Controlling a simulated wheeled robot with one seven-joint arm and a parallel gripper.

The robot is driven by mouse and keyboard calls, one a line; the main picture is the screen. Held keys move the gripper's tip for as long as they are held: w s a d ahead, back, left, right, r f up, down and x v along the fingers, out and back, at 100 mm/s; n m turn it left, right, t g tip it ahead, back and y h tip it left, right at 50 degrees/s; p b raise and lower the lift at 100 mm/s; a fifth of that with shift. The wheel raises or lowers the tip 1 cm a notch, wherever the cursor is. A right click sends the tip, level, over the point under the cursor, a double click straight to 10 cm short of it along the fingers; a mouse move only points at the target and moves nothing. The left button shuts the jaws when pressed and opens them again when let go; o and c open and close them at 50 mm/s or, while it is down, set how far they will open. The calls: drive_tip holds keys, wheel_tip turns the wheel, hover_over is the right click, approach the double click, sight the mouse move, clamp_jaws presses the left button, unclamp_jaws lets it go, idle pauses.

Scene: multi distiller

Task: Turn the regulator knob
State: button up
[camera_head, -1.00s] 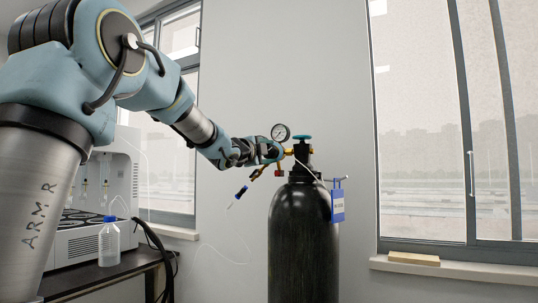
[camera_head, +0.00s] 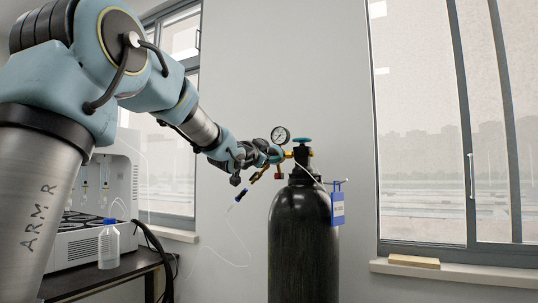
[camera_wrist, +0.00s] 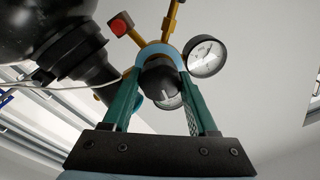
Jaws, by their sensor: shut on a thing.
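The regulator knob (camera_wrist: 158,78) is dark and round, between the two green fingers of my gripper (camera_wrist: 160,62) in the wrist view. My gripper is shut on it. In the head view my gripper (camera_head: 272,154) reaches the regulator from the left, and the knob is hidden there. A round white-faced gauge (camera_wrist: 205,56) stands beside the fingers, and it also shows above the gripper in the head view (camera_head: 280,135). A second gauge (camera_wrist: 169,101) is partly hidden behind the knob.
A green valve handwheel (camera_head: 302,139) tops the cylinder. At left, a table holds a white distiller (camera_head: 85,240) and a bottle (camera_head: 109,244).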

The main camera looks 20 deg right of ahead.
drive_tip(key=shift+r+n, duration=0.1)
drive_tip(key=shift+n, duration=0.4)
drive_tip(key=o, duration=1.4)
drive_tip(key=shift+c, duration=0.2)
drive_tip(key=b+v, duration=0.2)
drive_tip(key=v, duration=0.8)
drive_tip(key=shift+s+a, duration=0.25)
drive_tip(key=shift+a, duration=0.1)
